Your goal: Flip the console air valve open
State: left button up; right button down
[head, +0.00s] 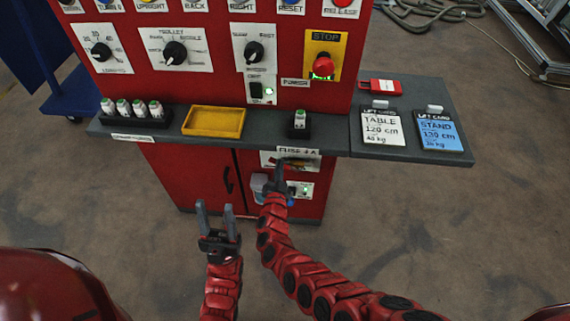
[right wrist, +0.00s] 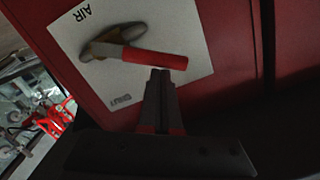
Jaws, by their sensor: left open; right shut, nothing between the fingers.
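The air valve shows in the right wrist view, with a brass body (right wrist: 108,44) and a red lever handle (right wrist: 155,59) pointing right. It sits on a white plate (right wrist: 190,40) marked AIR and, at the other edge, SHUT. My right gripper (right wrist: 161,72) has its fingers together, tips right beside the handle; I cannot tell whether they touch it. In the head view my right gripper (head: 281,166) is at the console's lower front, partly covering the small white plate under the shelf. My left gripper (head: 215,208) is open and empty, left of it.
The red console (head: 190,175) has a grey shelf (head: 275,127) jutting out above my right gripper.

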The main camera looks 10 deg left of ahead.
jog(key=shift+a+f+n+b, duration=0.35)
jog(key=shift+f+n+b, duration=0.3)
jog(key=shift+n+b, duration=0.1)
jog(key=shift+a+f+n+b, duration=0.4)
jog(key=shift+f+n+b, duration=0.2)
jog(key=shift+n, duration=0.2)
jog(key=shift+a+f+n+b, duration=0.35)
jog(key=shift+f+n+b, duration=0.3)
jog(key=shift+n+b, duration=0.1)
